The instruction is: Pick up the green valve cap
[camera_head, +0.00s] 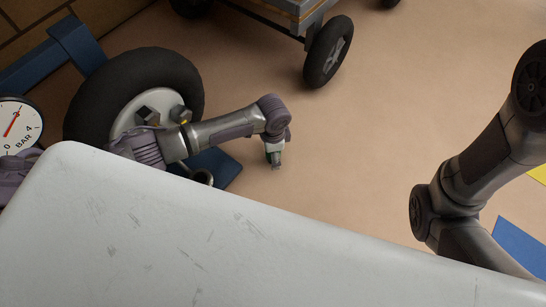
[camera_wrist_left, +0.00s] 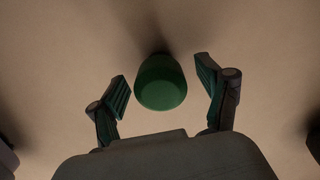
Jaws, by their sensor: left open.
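The green valve cap (camera_wrist_left: 160,83) shows in the left wrist view, a rounded green piece against the tan floor with a dark shadow behind it. My left gripper (camera_wrist_left: 161,70) is open, with one finger on each side of the cap. A gap shows between the cap and each finger. In the head view my left gripper (camera_head: 275,160) points down over the floor; the cap cannot be told apart from the fingertips there. My right arm is at the right of the head view, but its gripper is out of the picture.
A black-tyred wheel (camera_head: 84,108) stands left, behind my left arm. A pressure gauge (camera_head: 19,122) is at the left edge. A blue piece (camera_head: 228,170) lies near the gripper. A cart wheel (camera_head: 328,52) stands behind. A pale scuffed surface (camera_head: 200,240) fills the front. The middle floor is clear.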

